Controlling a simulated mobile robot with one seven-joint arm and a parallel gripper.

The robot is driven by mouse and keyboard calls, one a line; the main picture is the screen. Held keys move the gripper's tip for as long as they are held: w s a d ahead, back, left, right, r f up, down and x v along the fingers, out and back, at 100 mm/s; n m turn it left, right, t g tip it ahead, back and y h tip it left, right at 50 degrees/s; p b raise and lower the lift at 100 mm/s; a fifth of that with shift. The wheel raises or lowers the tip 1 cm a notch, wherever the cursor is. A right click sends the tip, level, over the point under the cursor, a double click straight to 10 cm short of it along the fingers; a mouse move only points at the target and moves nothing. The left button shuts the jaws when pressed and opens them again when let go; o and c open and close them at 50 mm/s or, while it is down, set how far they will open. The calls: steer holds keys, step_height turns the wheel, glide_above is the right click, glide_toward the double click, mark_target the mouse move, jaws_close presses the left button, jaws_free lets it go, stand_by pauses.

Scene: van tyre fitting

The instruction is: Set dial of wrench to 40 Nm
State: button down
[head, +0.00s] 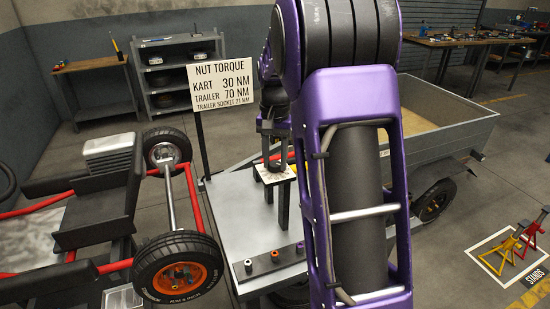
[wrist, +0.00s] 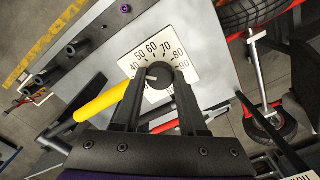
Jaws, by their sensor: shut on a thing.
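The dial is a black round knob (wrist: 159,76) on a white plate (wrist: 130,62) with numbers around it; 50, 60, 70 and 80 are legible. A pale mark on the knob points left in the wrist view, towards the low-number side; its exact reading is unclear. My gripper (wrist: 160,82) is shut on the knob, one dark finger on each side. A yellow handle (wrist: 102,102), perhaps the wrench's, lies left of the fingers.
A grey bench (head: 237,211) holds several sockets (head: 276,257) along its front edge. A torque sign (head: 221,85) stands behind it. The kart with its wheel (head: 178,268) is at the left, a trailer (head: 455,130) at the right. Stands (head: 506,250) are on the floor.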

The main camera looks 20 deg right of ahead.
mark_target(275, 163)
steer(key=shift+c, duration=2.2)
jaws_free()
steer(key=shift+r, duration=0.1)
step_height(275, 163, up, 17)
steer(key=p, duration=0.2)
steer(key=shift+r, duration=0.1)
